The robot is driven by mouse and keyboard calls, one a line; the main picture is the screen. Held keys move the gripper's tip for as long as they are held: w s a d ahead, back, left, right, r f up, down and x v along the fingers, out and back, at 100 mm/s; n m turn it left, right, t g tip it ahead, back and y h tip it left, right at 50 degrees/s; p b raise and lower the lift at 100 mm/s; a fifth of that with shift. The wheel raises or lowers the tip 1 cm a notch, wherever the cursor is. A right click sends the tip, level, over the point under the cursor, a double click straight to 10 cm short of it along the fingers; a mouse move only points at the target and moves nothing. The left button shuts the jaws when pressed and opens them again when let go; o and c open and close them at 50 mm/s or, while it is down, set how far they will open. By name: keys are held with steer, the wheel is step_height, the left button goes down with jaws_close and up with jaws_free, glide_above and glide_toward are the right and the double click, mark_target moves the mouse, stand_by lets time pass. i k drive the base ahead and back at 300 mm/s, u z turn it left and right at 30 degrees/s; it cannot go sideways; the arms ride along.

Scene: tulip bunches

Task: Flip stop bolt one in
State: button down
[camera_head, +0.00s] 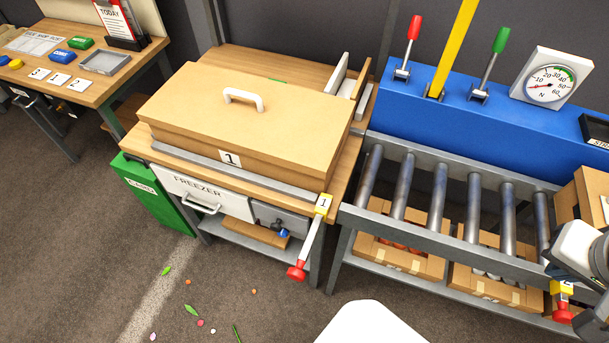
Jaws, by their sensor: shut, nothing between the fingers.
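Stop bolt one has a yellow block marked 1 (323,205) at the front right corner of the wooden bench. Its grey bar slants forward and down from the block to a red knob (297,271), which sticks out over the floor. My gripper (553,268) is a small dark shape at the right edge, partly cut off and hard to make out. It looks shut and empty, in front of the roller conveyor and far to the right of stop bolt one. Nothing touches the red knob.
A wooden lid marked 1 (215,115) lies on the bench above the freezer drawer (203,195). The roller conveyor (440,195) stands to the right. Another red knob (562,316) with a yellow tag shows near my arm. Petals lie on the open floor (230,290).

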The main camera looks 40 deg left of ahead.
mark_target(296, 273)
steer(key=u, duration=2.75)
steer(key=k, duration=1.3)
steer(key=u, duration=0.4)
steer(key=i, duration=0.75)
steer(key=u, duration=0.4)
